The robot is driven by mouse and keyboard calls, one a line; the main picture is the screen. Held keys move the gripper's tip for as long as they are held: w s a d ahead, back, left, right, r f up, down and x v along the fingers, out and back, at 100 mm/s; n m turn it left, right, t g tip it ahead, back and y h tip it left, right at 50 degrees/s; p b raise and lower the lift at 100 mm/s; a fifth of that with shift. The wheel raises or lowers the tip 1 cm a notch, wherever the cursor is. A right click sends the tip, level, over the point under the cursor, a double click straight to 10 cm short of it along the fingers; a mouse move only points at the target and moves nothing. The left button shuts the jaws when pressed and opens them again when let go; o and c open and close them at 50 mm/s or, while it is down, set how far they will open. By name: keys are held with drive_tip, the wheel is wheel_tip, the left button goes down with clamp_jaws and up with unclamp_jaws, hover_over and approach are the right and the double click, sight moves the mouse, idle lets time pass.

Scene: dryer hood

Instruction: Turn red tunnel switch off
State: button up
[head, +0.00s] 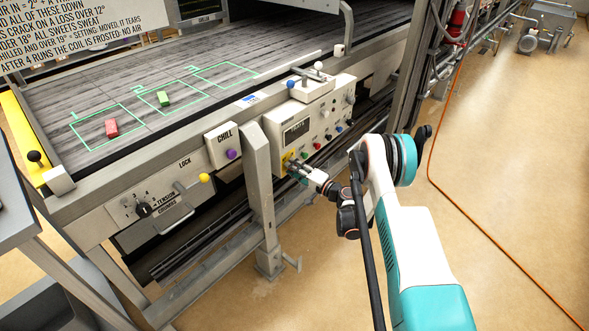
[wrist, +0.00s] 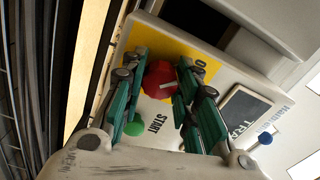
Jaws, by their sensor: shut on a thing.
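The red switch (wrist: 160,78) is a rotary knob with a pale pointer line, on a yellow plate (wrist: 188,62) of the white control panel. In the wrist view it sits between the two green fingers of my gripper (wrist: 165,85), which is shut on it. Part of the plate's lettering is hidden by a finger; only an "O" shows clearly. In the head view my gripper (head: 293,165) reaches the lower left of the control panel (head: 272,126), at the yellow plate (head: 286,157); the knob itself is hidden there.
A green button (wrist: 133,128) marked START sits close to the knob, with a blue button (wrist: 265,138) farther off. A grey post (head: 258,185) and the CHILL box (head: 222,145) stand left of my gripper. Red (head: 111,128) and green (head: 163,98) blocks lie on the belt.

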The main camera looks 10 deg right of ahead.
drive_tip(key=shift+f+n, duration=0.1)
drive_tip(key=shift+n, duration=0.3)
drive_tip(key=o, duration=1.1)
